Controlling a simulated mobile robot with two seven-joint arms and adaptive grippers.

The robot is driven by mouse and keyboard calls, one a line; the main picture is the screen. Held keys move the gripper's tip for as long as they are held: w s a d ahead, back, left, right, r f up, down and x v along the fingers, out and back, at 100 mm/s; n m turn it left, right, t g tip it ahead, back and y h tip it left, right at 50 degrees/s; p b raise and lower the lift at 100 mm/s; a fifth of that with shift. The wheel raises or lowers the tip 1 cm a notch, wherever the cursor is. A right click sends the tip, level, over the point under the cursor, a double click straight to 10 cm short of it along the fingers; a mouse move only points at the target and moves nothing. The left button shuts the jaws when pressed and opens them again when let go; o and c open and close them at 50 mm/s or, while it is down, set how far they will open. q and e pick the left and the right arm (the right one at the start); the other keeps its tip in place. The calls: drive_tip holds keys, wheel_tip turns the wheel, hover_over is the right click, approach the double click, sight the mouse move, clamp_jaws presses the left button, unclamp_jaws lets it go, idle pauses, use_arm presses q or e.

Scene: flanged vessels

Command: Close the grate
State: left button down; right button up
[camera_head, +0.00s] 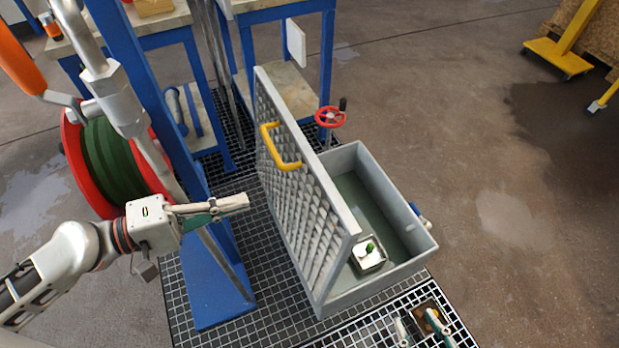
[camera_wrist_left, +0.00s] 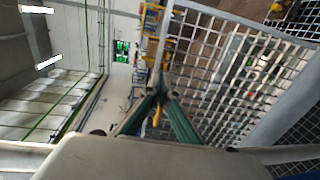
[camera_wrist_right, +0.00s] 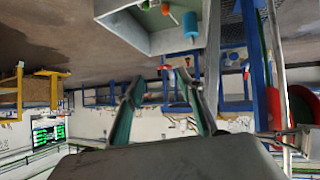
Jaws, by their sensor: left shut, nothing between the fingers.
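The grey lattice grate (camera_head: 300,185) stands raised, tilted steeply, along the left side of a grey open basin (camera_head: 385,290). Its yellow handle (camera_head: 283,160) is on the face turned toward my left gripper. My left gripper (camera_head: 243,203) is shut and empty, left of the grate and apart from it, below the handle in the picture. In the left wrist view the grate's mesh (camera_wrist_left: 225,75) fills the right side, beyond the closed fingertips (camera_wrist_left: 158,93). My right gripper (camera_head: 418,325) is at the bottom right, near the basin's front corner. Its fingers (camera_wrist_right: 165,90) are apart and empty.
A blue post (camera_head: 140,80) and a hose reel with red rims (camera_head: 85,165) stand close to my left arm. A red handwheel (camera_head: 330,117) is behind the basin. A small box (camera_head: 369,257) sits inside the basin.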

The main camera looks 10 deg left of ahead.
use_arm(q)
drive_tip(key=p, duration=0.3)
approach(318, 181)
drive_tip(key=x, duration=0.5)
drive_tip(key=shift+w+d+r, duration=0.2)
drive_tip(key=shift+w, duration=0.05)
drive_tip(key=shift+w+d+f, duration=0.2)
drive_tip(key=shift+w+d, duration=0.05)
drive_tip(key=shift+d, duration=0.2)
drive_tip(key=shift+d+f, duration=0.1)
use_arm(e)
drive_tip(key=shift+s+d+f+h, duration=0.1)
drive_tip(key=shift+s+d+h, duration=0.1)
drive_tip(key=shift+d, duration=0.3)
drive_tip(key=shift+s+d+h, duration=0.1)
drive_tip(key=shift+d+h, duration=0.1)
drive_tip(key=shift+d, duration=0.25)
drive_tip(key=shift+f, duration=0.1)
